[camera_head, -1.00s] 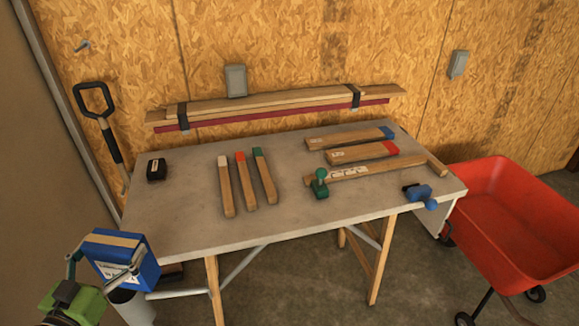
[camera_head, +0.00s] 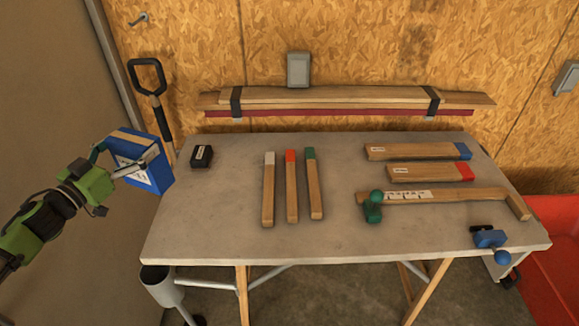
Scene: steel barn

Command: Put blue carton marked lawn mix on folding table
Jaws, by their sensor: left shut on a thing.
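The blue carton (camera_head: 150,178) with a white label and a tan band on top is at the left, held in the air beside the table's left edge. Its label is too small to read. My left gripper (camera_head: 127,160) is shut on the carton, with its fingers on either side. The folding table (camera_head: 215,225) has a grey top and wooden legs and stands in front of the wall. The carton looks higher than the table top and is tilted slightly. My right gripper is out of view.
A small black box (camera_head: 202,156) sits at the table's back left. Three colour-tipped sticks (camera_head: 291,188) lie left of centre. Tipped boards (camera_head: 415,151), a long wooden piece with a green clamp (camera_head: 373,207) and a blue vise (camera_head: 490,239) occupy the right. The front left top is clear.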

